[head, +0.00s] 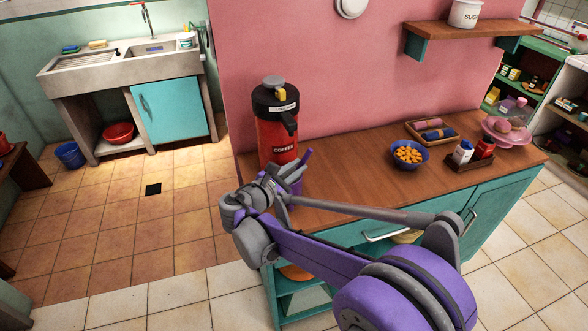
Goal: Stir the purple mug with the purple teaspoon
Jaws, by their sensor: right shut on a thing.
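The purple mug (296,183) stands on the wooden counter in front of the red coffee dispenser, partly hidden behind my right gripper. The purple teaspoon (306,157) shows as a short purple stick slanting up and to the right above the mug. Its lower end is hidden, so I cannot tell whether it is inside the mug. My right gripper (279,179) is at the counter's left end, right against the mug in the picture, and is shut on what appears to be the teaspoon. The contact itself is hard to see. My left gripper is not in view.
The red coffee dispenser (277,137) stands close behind the mug. To the right on the counter (350,178) are a blue bowl of orange pieces (409,154), a napkin tray (411,125) and a bottle caddy (456,165). The counter between mug and bowl is clear.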

